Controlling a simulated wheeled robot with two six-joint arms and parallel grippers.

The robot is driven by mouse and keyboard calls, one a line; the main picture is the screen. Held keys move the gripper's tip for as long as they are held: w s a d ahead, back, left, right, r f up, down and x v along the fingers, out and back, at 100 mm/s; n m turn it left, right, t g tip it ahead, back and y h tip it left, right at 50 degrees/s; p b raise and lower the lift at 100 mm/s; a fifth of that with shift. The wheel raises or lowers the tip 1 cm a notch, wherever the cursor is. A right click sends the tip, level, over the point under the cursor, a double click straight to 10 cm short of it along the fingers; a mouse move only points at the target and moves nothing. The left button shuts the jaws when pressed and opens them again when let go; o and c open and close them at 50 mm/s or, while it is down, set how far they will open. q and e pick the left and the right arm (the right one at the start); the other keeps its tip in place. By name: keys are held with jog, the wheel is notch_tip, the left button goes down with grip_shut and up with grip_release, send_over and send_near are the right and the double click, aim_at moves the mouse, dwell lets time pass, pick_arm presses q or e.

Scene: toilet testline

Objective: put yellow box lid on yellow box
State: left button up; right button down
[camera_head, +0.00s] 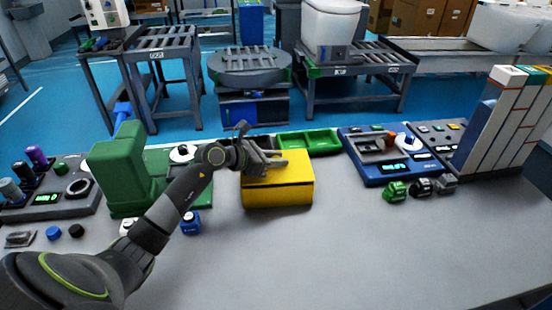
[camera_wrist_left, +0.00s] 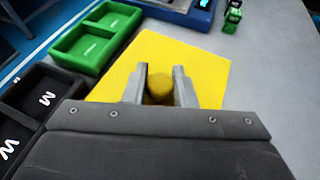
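The yellow box (camera_head: 278,192) stands on the grey table, near its far edge. In the left wrist view the lid (camera_wrist_left: 205,70) is a flat yellow square with a round knob (camera_wrist_left: 159,88). My left gripper (camera_head: 272,160) is over the lid from the left. Its fingers (camera_wrist_left: 160,75) stand on both sides of the knob and appear to touch it. My gripper hides part of the lid. My right gripper is out of view.
A tall green block (camera_head: 117,170) stands left, beside my arm. Green trays (camera_head: 308,143) lie behind the box. A blue tray station (camera_head: 385,170) and small green and black blocks (camera_head: 397,191) are to the right. The front right of the table is clear.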

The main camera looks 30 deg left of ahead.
pick_arm(q)
jog(key=o, duration=0.4)
jog(key=shift+o, duration=0.2)
jog(key=shift+r+p, duration=0.4)
jog(key=shift+r, duration=0.05)
jog(key=shift+r+p, duration=0.4)
jog(key=shift+r, duration=0.05)
notch_tip(320, 180, up, 3)
jog(key=b, duration=0.3)
send_over(244, 177)
jog(key=shift+r, duration=0.15)
jog(key=shift+s+a+r, duration=0.25)
jog(key=shift+s+a, duration=0.05)
jog(key=shift+s, duration=0.1)
jog(key=shift+s+r, duration=0.1)
jog(key=shift+a, duration=0.1)
